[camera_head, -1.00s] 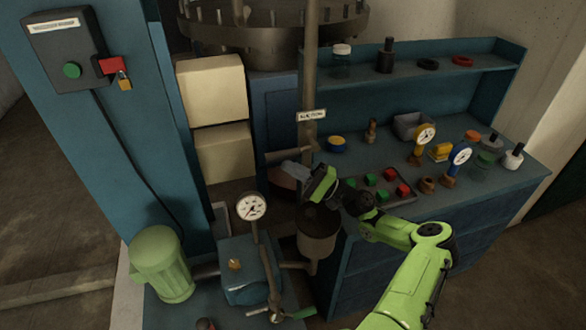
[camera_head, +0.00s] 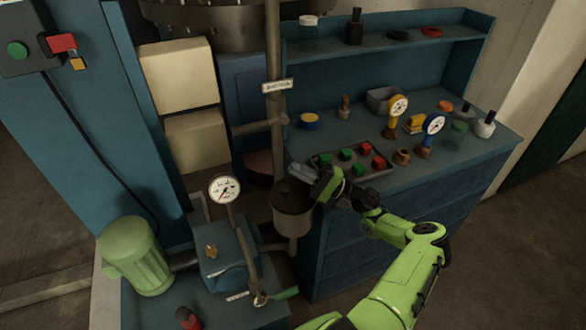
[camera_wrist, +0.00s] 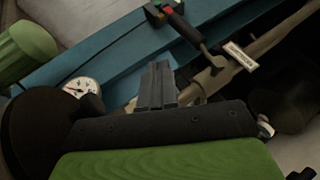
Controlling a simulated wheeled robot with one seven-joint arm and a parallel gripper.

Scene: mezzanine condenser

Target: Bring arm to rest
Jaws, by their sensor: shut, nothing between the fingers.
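My lime-green arm (camera_head: 410,275) reaches up from the bottom of the head view, bent at its elbow. My gripper (camera_head: 300,172) points left, in front of the bench's left end and, in the picture, just above the brown cylindrical pot (camera_head: 292,222). Its grey fingers also show in the wrist view (camera_wrist: 157,85), close together and shut with nothing between them. I cannot tell the exact gap between my gripper and the pot or bench edge.
The blue bench (camera_head: 450,165) holds a tray (camera_head: 325,160) of red and green blocks, gauges and bottles. A vertical pipe (camera_head: 274,60), a white dial gauge (camera_head: 224,188) and a green motor (camera_head: 135,255) stand left. Floor (camera_head: 510,260) at right is clear.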

